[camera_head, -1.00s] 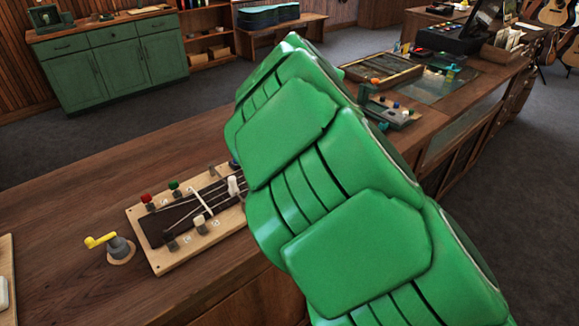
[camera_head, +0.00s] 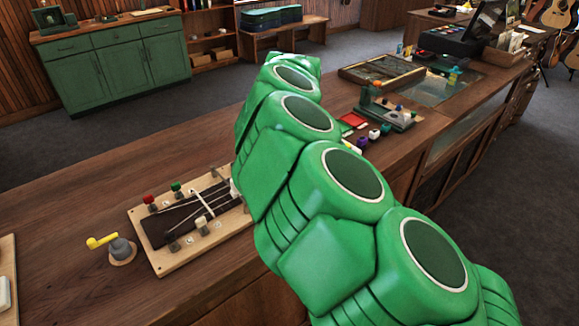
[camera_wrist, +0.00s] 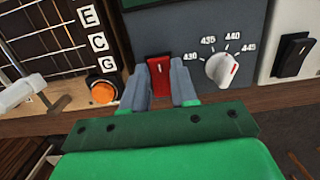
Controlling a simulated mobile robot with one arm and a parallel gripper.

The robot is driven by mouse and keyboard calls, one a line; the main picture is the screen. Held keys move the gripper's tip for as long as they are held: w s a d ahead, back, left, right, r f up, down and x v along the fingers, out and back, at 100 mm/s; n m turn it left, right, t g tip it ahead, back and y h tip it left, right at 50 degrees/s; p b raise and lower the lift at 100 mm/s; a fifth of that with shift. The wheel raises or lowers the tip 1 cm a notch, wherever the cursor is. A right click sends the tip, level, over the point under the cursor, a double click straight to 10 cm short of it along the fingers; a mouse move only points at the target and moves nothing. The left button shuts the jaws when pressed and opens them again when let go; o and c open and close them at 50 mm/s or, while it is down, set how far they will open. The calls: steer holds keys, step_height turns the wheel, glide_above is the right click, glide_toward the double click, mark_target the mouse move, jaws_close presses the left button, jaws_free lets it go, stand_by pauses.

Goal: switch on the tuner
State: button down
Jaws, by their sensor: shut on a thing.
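The tuner (camera_wrist: 208,22) shows in the wrist view as a dark grey panel with the lower edge of a dark screen. A red rocker switch (camera_wrist: 160,72) sits at its lower left. My gripper (camera_wrist: 160,87) has its two grey fingers around the red switch, one on each side, and is shut on it. A white knob (camera_wrist: 222,70) with a red mark stands right of the switch, by the numbers 430 to 445. In the head view my green arm hides the gripper and the tuner.
An orange button (camera_wrist: 102,91) and letter tiles are left of the tuner; a black switch (camera_wrist: 292,55) on a pale panel is right. In the head view, a stringed board (camera_head: 160,258) and a yellow-handled crank (camera_head: 103,241) stand on the wooden counter (camera_head: 75,195).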

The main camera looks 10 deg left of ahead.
steer(key=shift+s+d+f, duration=0.1)
steer(key=shift+d+f, duration=0.15)
steer(key=c, duration=0.9)
jaws_free()
steer(key=shift+a, duration=0.1)
steer(key=shift+r, duration=0.15)
steer(key=shift+s+d+r, duration=0.15)
steer(key=shift+r, duration=1.75)
steer(key=shift+s+d+r, duration=0.1)
steer(key=shift+r, duration=1.8)
